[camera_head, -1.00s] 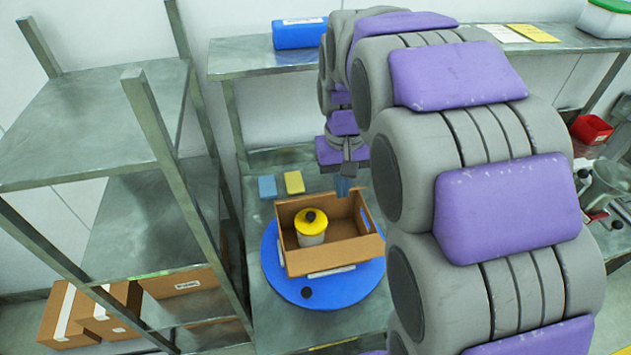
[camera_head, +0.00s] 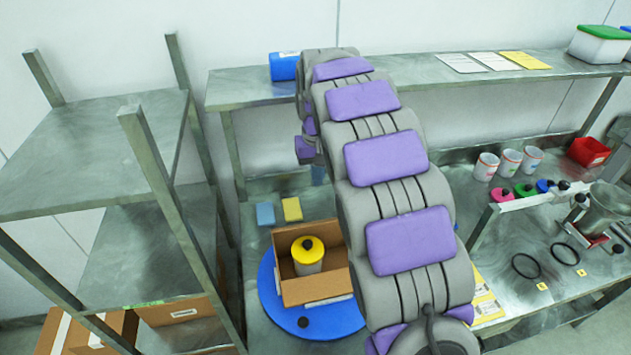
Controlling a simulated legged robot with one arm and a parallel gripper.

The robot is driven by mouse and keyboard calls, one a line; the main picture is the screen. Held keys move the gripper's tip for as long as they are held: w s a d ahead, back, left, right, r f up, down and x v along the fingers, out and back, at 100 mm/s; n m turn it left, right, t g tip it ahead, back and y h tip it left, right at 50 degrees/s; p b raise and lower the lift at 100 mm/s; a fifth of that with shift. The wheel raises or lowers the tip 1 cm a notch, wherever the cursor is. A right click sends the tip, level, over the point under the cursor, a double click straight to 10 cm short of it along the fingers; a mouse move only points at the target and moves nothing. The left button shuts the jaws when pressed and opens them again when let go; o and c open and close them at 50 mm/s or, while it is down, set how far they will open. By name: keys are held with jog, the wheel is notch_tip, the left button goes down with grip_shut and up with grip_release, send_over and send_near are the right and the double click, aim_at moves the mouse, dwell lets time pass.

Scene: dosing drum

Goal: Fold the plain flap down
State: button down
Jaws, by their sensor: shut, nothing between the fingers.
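An open brown cardboard box (camera_head: 312,289) sits on a blue round turntable (camera_head: 276,306). A white jar with a yellow lid (camera_head: 307,250) and black knob stands inside it. The box's near wall, left side and back edge show; its right side is hidden behind my arm. I cannot tell which panel is the plain flap.
A blue block (camera_head: 265,214) and a yellow block (camera_head: 292,209) lie behind the turntable. A metal rack (camera_head: 165,180) stands close on the left. A shelf (camera_head: 430,75) runs behind. Cups (camera_head: 510,162) and black rings (camera_head: 526,266) are on the right bench.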

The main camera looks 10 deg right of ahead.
jog(key=b, duration=0.1)
send_over(318, 223)
jog(key=w, duration=0.3)
notch_tip(318, 223, down, 7)
jog(key=shift+s+f, duration=0.1)
jog(key=shift+f, duration=0.05)
jog(key=shift+s+a+f+b, duration=0.15)
jog(key=shift+s+f+b, duration=0.25)
jog(key=shift+s+f, duration=0.6)
jog(key=shift+s+d+f, duration=0.3)
jog(key=shift+f, duration=0.2)
jog(key=shift+s+a, duration=0.1)
jog(key=shift+a, duration=0.05)
jog(key=shift+s+f, duration=0.1)
